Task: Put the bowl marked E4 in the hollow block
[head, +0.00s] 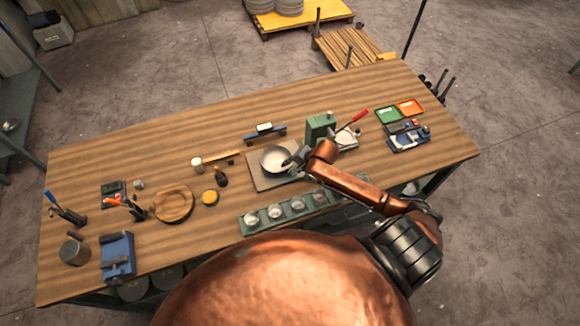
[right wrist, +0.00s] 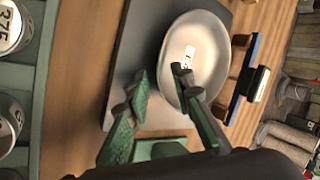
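A pale metal bowl (head: 271,161) sits on a grey plate (head: 258,180) near the middle of the table. In the right wrist view the bowl (right wrist: 208,45) has a white label inside, partly covered by a finger, so I cannot read it fully. My right gripper (head: 291,160) is at the bowl's right side. In the right wrist view its fingers (right wrist: 160,82) are apart, with one over the bowl's inside and the other outside the rim. A round wooden block with a hollow (head: 172,219) lies to the left, empty. My left gripper is not in view.
A green rack (head: 268,227) with several labelled round containers stands in front of the plate. A green machine with a red-handled lever (head: 319,127) stands behind my right gripper. A small amber-topped jar (head: 210,198) and a dark item (head: 221,178) stand between block and plate.

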